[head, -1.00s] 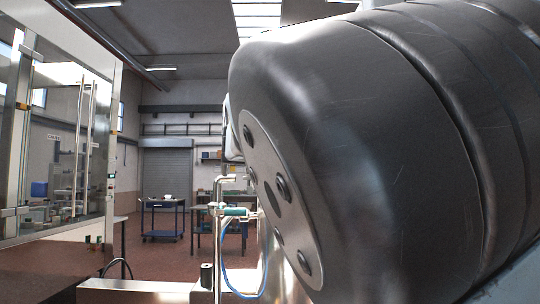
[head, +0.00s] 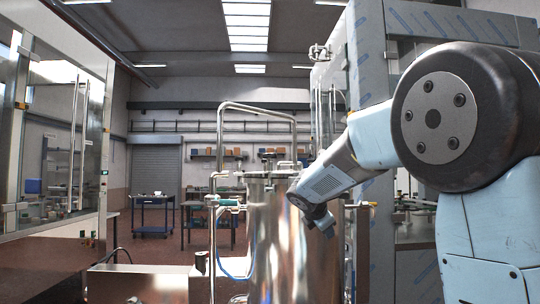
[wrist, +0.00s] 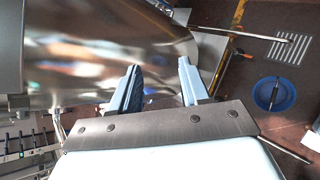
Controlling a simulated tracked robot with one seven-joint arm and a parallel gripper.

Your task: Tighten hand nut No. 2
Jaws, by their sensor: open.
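A shiny steel tank (head: 278,240) stands in the middle of the head view, with a lid (head: 272,174) and fittings on top. It fills the upper left of the wrist view (wrist: 90,45). Hand nut No. 2 cannot be told apart among the small fittings at the lid. My gripper (wrist: 159,64) is open and empty in the wrist view, its two pale blue fingers apart beside the curved tank wall. In the head view my wrist end points down at the tank's right side, and the fingers are hard to make out there.
A bent steel pipe (head: 257,107) rises behind the tank, and a blue hose (head: 232,274) hangs at its left. A glass-fronted cabinet (head: 50,170) is at the left. A blue cart (head: 154,215) stands far back. A blue round item (wrist: 268,93) lies on the floor.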

